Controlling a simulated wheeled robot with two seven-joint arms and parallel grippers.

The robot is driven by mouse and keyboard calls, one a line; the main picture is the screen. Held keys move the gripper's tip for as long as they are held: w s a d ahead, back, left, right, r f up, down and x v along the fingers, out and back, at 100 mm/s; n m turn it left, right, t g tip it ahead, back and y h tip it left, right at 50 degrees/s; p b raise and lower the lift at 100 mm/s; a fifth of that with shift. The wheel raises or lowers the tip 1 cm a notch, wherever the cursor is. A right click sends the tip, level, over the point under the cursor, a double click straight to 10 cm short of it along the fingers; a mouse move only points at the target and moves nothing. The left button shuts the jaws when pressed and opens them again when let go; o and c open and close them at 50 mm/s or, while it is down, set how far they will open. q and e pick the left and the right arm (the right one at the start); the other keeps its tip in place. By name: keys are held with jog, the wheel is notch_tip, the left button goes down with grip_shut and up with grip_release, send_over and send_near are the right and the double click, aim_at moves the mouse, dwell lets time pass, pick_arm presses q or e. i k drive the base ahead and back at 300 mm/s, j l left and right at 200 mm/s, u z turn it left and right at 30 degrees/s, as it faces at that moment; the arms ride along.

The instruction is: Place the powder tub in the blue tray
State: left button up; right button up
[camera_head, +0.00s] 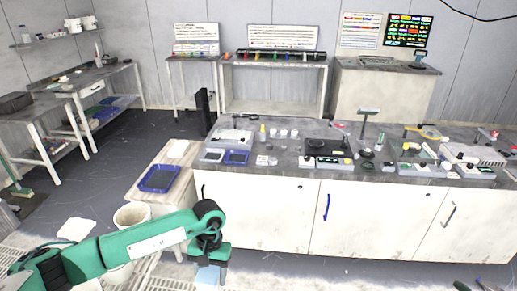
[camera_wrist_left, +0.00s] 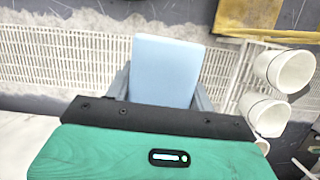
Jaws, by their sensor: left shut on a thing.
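My left gripper (camera_head: 210,262) is low in front of the white cabinets, pointing down. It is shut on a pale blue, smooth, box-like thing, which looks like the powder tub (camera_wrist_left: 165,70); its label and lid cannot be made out. In the head view only a small part of it shows below the fingers. The wrist view shows it between both fingers, above the floor. The blue tray (camera_head: 159,190) lies on a small pale side table, beyond and to the left of the gripper; it looks empty. My right gripper is not in view.
A white bucket (camera_head: 126,217) stands on the floor beside my left arm; white round containers (camera_wrist_left: 290,70) show in the wrist view. The long bench (camera_head: 290,170), crowded with instruments, stands right of the side table. Slatted white grating (camera_wrist_left: 60,55) covers part of the floor.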

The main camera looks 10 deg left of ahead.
aim_at(160, 180)
jog(key=i+u, duration=0.3)
jog(key=i, duration=0.35)
jog(key=i+l+u, duration=0.1)
jog(key=i+u, duration=0.2)
jog(key=i, duration=0.35)
jog(key=i+j, duration=0.5)
jog(key=i, duration=0.2)
jog(key=i+j+z, duration=0.1)
jog(key=i+j, duration=0.4)
jog(key=i, duration=0.2)
jog(key=i+j+z, duration=0.1)
jog(key=i+j, duration=0.2)
jog(key=j, duration=0.2)
jog(key=z, duration=0.05)
